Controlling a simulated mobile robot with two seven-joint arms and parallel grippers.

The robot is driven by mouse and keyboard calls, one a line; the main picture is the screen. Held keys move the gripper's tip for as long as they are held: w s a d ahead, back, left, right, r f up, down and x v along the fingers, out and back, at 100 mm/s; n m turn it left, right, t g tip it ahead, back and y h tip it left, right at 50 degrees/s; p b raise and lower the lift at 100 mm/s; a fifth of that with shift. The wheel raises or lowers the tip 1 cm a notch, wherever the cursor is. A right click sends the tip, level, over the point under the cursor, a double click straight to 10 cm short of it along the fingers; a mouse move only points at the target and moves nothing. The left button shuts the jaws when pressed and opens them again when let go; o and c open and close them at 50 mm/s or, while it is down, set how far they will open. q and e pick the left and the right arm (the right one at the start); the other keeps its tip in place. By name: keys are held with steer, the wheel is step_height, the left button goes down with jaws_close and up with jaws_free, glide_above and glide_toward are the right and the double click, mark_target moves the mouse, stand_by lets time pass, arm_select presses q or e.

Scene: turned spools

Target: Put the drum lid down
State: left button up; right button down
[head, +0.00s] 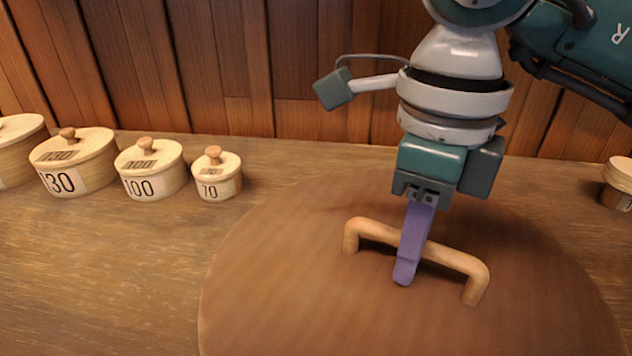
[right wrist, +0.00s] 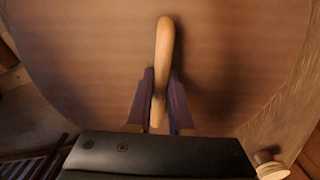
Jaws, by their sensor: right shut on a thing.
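The drum lid (head: 300,290) is a large round brown wooden disc with a light wooden bar handle (head: 455,258) across its top. It fills the lower right of the head view, and its near edge runs out of the picture. My right gripper (head: 405,265) comes down from above with its purple fingers shut on the handle. In the right wrist view the handle (right wrist: 164,50) stands between the two purple fingers, with the lid (right wrist: 90,60) filling most of the picture behind. I cannot tell whether the lid touches the table. My left gripper is not in view.
Round wooden boxes with knobbed lids stand at the back left of the wooden table (head: 120,270), marked 130 (head: 75,165), 100 (head: 152,172) and 70 (head: 217,176). Another box (head: 618,185) is at the right edge. A plank wall (head: 290,60) closes the back. The left front table is clear.

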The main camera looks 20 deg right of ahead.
steer(key=shift+f, duration=0.95)
steer(key=c, duration=1.2)
jaws_free()
steer(key=shift+f, duration=0.2)
steer(key=shift+c, duration=0.2)
steer(key=o, duration=0.4)
steer(key=shift+r, duration=0.15)
step_height(320, 180, up, 12)
steer(key=shift+r+p, duration=0.1)
steer(key=shift+p, duration=0.85)
